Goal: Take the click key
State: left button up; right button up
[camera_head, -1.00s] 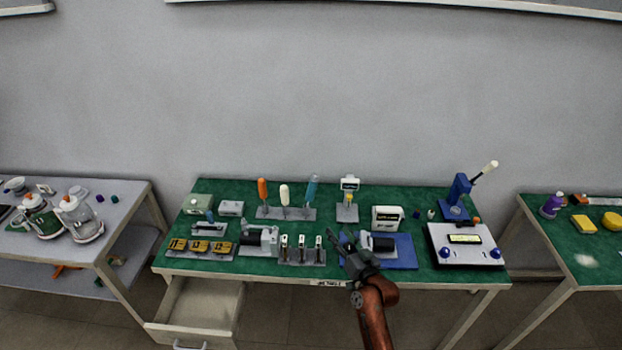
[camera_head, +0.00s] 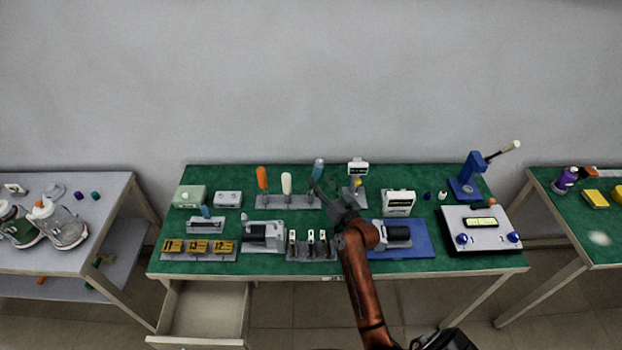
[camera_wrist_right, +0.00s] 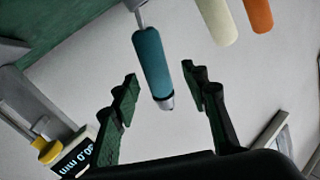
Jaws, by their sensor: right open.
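A teal-handled tool (camera_head: 318,168), which I take for the click key, stands upright at the right end of a grey rack (camera_head: 270,202) in the head view. Its teal handle also shows in the right wrist view (camera_wrist_right: 152,62), between the two fingers and not touched by either. My right gripper (camera_head: 329,190) is open and empty, just in front of the handle. The gripper partly hides the rack's right end and the tool's lower part. My left gripper is not in view.
An orange-handled tool (camera_head: 262,178) and a white-handled tool (camera_head: 286,183) stand left in the same rack. A gauge stand with a display (camera_head: 358,167) is close on the right. Pumps, a blue mat (camera_head: 420,246) and a holder (camera_head: 312,252) fill the front. An open drawer (camera_head: 205,312) juts out below.

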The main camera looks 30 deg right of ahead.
aim_at(319, 177)
jog(key=w, duration=0.4)
jog(key=shift+d, duration=0.4)
jog(key=shift+w, duration=0.1)
jog(key=c, duration=0.5)
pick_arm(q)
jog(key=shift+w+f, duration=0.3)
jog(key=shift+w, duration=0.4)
pick_arm(e)
grip_shut()
